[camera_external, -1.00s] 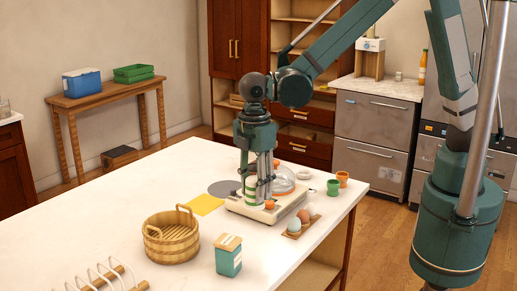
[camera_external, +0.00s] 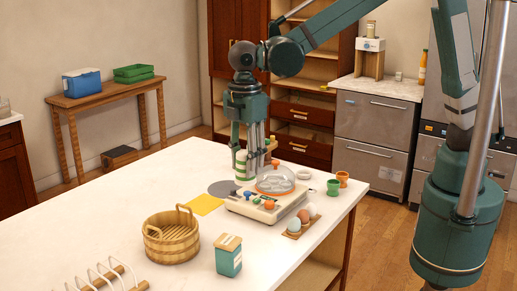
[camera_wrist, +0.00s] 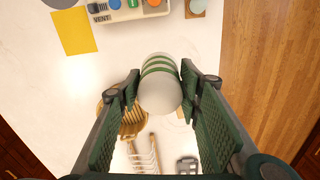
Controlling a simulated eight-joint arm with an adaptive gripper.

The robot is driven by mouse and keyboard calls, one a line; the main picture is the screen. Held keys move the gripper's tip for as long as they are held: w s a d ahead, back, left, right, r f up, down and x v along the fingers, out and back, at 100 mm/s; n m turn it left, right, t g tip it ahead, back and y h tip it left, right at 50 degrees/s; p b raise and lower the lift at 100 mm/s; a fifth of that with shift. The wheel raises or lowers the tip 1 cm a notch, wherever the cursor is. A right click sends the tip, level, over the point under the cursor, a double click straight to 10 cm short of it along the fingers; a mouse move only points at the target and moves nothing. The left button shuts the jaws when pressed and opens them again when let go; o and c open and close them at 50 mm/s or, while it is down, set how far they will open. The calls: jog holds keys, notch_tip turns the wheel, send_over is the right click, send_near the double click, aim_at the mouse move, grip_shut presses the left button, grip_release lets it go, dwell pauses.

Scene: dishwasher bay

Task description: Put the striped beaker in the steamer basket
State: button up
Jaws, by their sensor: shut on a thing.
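The striped beaker (camera_external: 241,167), white with green bands, is held upright at the fingertips of my gripper (camera_external: 248,152), above the far part of the white counter. In the wrist view the beaker (camera_wrist: 160,92) sits between the two green finger pads of my gripper (camera_wrist: 160,84), which are shut on its sides. The steamer basket (camera_external: 172,246), round and wooden with two upright handles, stands on the counter, nearer the camera and left of the gripper. In the wrist view the basket (camera_wrist: 131,128) is partly hidden behind the left finger.
A cream appliance (camera_external: 262,207) with a clear dome and coloured knobs stands just below and right of the beaker. A yellow sheet (camera_external: 205,204), a teal box (camera_external: 228,256), an egg holder (camera_external: 298,229) and a rack (camera_external: 103,278) lie around. Counter left of the basket is clear.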

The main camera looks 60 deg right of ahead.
jog(key=p, duration=0.1)
send_over(171, 232)
jog(key=s+a, duration=0.2)
jog(key=shift+m, duration=0.3)
jog(key=shift+s+a+f, duration=0.1)
jog(key=shift+s+f, duration=0.05)
jog(key=shift+f, duration=1.2)
jog(key=shift+s+f, duration=0.1)
jog(key=shift+f, duration=1.25)
notch_tip(171, 232, down, 6)
jog(key=shift+f+p, duration=0.15)
jog(key=shift+p, duration=0.3)
jog(key=shift+f, duration=0.1)
jog(key=shift+f, duration=1.75)
jog(key=shift+f, duration=0.15)
jog(key=o, duration=0.9)
